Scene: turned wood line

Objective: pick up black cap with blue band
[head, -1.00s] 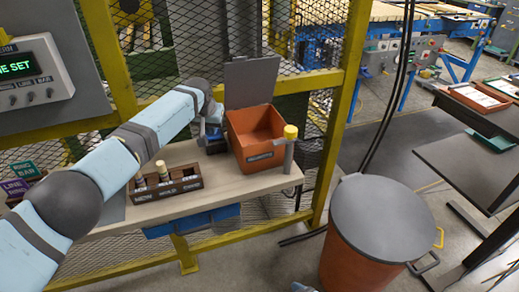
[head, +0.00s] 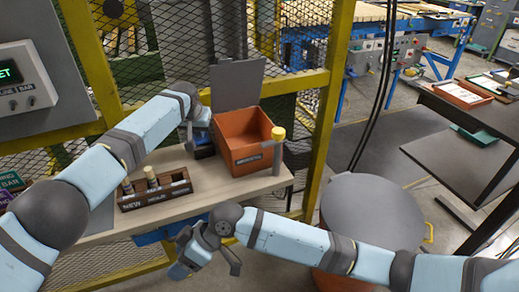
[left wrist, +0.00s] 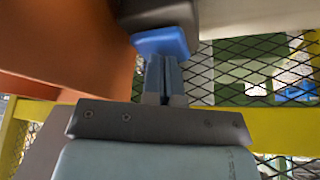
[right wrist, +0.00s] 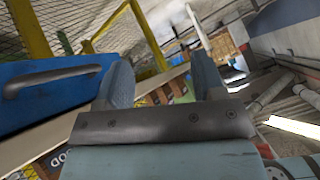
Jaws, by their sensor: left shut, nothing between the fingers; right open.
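I cannot make out a black cap with a blue band for certain. My left gripper (head: 199,142) is shut and empty at the back of the bench, just left of the orange bin. In the left wrist view, its fingertips (left wrist: 163,62) are close to or touching a blue part (left wrist: 165,42) under a dark body (left wrist: 158,12); which of the two I cannot tell. My right gripper (head: 207,262) is open in front of the bench. Its fingers (right wrist: 162,75) are spread with nothing between them, near a blue drawer front (right wrist: 50,92) with a grey handle.
A wooden rack (head: 157,202), one compartment labelled NEW, holds a dark peg (head: 127,187) and a cream peg (head: 151,176). The orange bin (head: 232,138) has its grey lid (head: 236,84) raised. A yellow-topped post (head: 278,134) stands beside it. A lidded drum (head: 372,212) stands right, behind my right arm.

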